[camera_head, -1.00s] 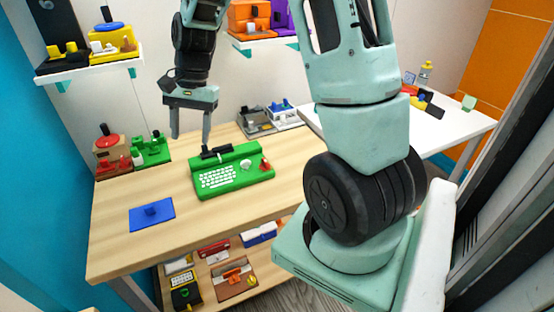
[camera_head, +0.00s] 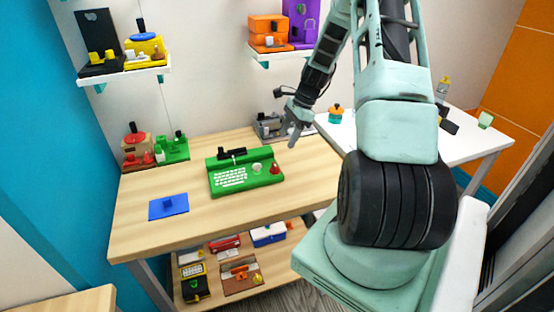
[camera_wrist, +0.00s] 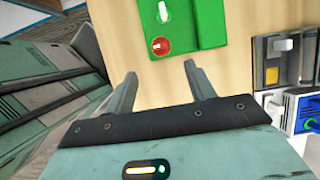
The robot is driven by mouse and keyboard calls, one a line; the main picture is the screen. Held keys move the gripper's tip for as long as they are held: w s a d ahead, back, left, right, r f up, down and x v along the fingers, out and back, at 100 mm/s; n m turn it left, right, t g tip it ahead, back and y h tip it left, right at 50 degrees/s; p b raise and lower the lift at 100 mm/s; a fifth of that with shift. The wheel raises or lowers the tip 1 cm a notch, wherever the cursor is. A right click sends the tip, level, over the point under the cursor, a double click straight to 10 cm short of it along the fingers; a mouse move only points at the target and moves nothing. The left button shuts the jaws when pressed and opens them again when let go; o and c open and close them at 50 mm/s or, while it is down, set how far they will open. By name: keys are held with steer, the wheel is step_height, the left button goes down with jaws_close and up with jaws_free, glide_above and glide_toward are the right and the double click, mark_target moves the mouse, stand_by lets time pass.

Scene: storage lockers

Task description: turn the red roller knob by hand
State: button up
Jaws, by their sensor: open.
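The red knob (camera_head: 275,169) is a small cone-like piece at the right end of a green typewriter-like device (camera_head: 217,188) with white keys. In the wrist view the red knob (camera_wrist: 160,46) looks round with a pale mark, on the green body (camera_wrist: 207,22). A white knob (camera_head: 257,168) stands just left of it, and a black roller bar lies along the back. My gripper (camera_head: 294,137) is above the table, behind and right of the red knob. In the wrist view its open, empty fingers (camera_wrist: 160,72) point toward the red knob, apart from it.
A grey device (camera_head: 270,128) stands at the table's back edge, close to my gripper. A blue plate (camera_head: 168,207) lies at front left. Red and green pieces stand at the back left. Bare wood (camera_head: 300,185) lies right of the green device. A white table adjoins on the right.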

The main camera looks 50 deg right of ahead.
mark_target(275, 164)
steer(key=p+x, duration=0.2)
steer(key=x, duration=0.8)
steer(key=shift+w+a+f, duration=0.1)
steer(key=shift+w+f, duration=0.05)
steer(key=shift+f, duration=0.2)
steer(key=c, duration=1)
